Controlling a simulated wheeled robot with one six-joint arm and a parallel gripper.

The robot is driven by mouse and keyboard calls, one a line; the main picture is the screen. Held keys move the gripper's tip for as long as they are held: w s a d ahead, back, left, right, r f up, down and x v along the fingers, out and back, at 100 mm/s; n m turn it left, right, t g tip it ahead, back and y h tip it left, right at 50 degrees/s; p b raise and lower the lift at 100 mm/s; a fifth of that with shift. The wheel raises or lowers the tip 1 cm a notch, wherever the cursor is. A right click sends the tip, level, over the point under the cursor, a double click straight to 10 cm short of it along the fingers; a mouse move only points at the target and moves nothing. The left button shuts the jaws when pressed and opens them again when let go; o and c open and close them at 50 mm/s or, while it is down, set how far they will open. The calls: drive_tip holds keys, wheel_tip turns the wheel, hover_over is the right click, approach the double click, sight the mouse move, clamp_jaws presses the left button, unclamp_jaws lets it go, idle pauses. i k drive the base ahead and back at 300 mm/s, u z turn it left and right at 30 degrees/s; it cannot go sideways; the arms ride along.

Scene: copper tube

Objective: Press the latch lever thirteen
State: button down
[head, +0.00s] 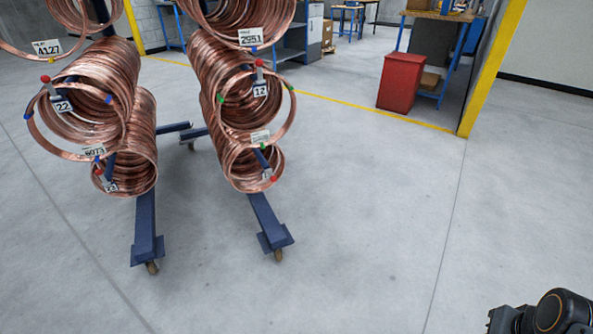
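Copper tube coils hang on a dark blue wheeled rack in the head view. On its right column, a latch lever with a red tip and a tag reading 12 (260,91) stands at the upper coil. On the left column a tag reads 22 (62,106), and a lower tag (111,187) is hard to read. No tag clearly reads 13. My gripper is not in view; only part of my arm shows at the bottom right corner.
The rack's blue legs (147,228) and (268,222) reach forward on casters. A red bin (401,82) and a blue-framed workbench (440,60) stand at the back right, near a yellow post (490,70). The grey floor in the middle and right is clear.

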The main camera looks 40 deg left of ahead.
sight(273, 178)
drive_tip(key=i, duration=2.5)
drive_tip(key=u, duration=4.55)
